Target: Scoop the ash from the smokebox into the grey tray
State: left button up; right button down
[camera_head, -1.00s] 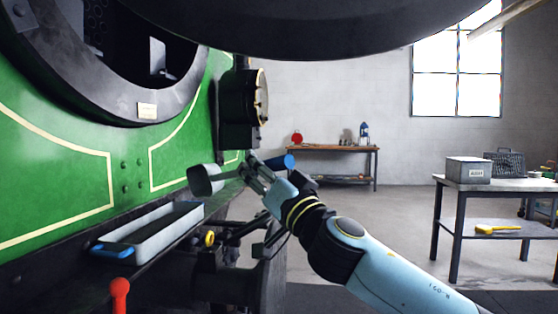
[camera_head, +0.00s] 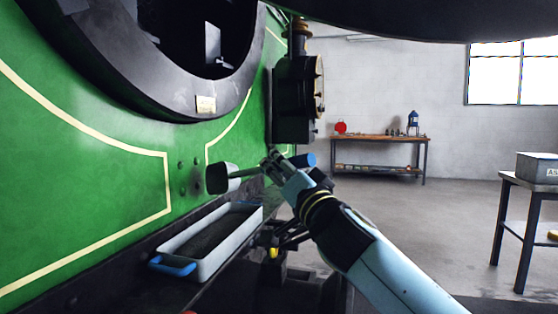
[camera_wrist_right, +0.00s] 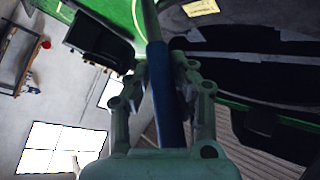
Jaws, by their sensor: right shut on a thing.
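My right gripper (camera_head: 272,163) is shut on the blue handle of a scoop (camera_head: 231,174). The handle (camera_wrist_right: 166,95) runs between the fingers in the right wrist view. The scoop's grey head is in the air above the grey tray, with its dark side facing left; its inside cannot be made out. The grey tray (camera_head: 256,215), with a blue handle, lies on the ledge below the smokebox. Dark material covers its floor. The round smokebox opening (camera_head: 190,45) is at upper left, dark inside; any ash there cannot be told. My left gripper is out of view.
A black lamp-like housing (camera_head: 297,95) stands out behind my right gripper. A grey box (camera_head: 538,167) stands on a table at right. The floor between is clear.

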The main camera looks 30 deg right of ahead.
jog(key=shift+d+r+m+g+h+p, duration=0.1)
jog(key=shift+d+m+g+h+p, duration=0.55)
jog(key=shift+m+g+p, duration=1.6)
jog(key=shift+d+m+g+h+p, duration=0.5)
jog(key=shift+d+m+g+p, duration=0.4)
jog(key=shift+m+p, duration=2.55)
jog(key=shift+d+r+m+g+h+p, duration=0.1)
jog(key=shift+d+m+g+h+p, duration=0.45)
jog(key=shift+m+g+p, duration=2.15)
jog(key=shift+f+m+t+b, duration=0.1)
jog(key=shift+m+t+b, duration=0.45)
jog(key=shift+t, duration=0.4)
jog(key=s+d+r+p, duration=0.2)
jog(key=s+r+p, duration=0.3)
jog(key=s+p, duration=0.2)
jog(key=shift+s, duration=1.2)
jog(key=shift+w+r, duration=0.1)
jog(key=shift+r, duration=0.1)
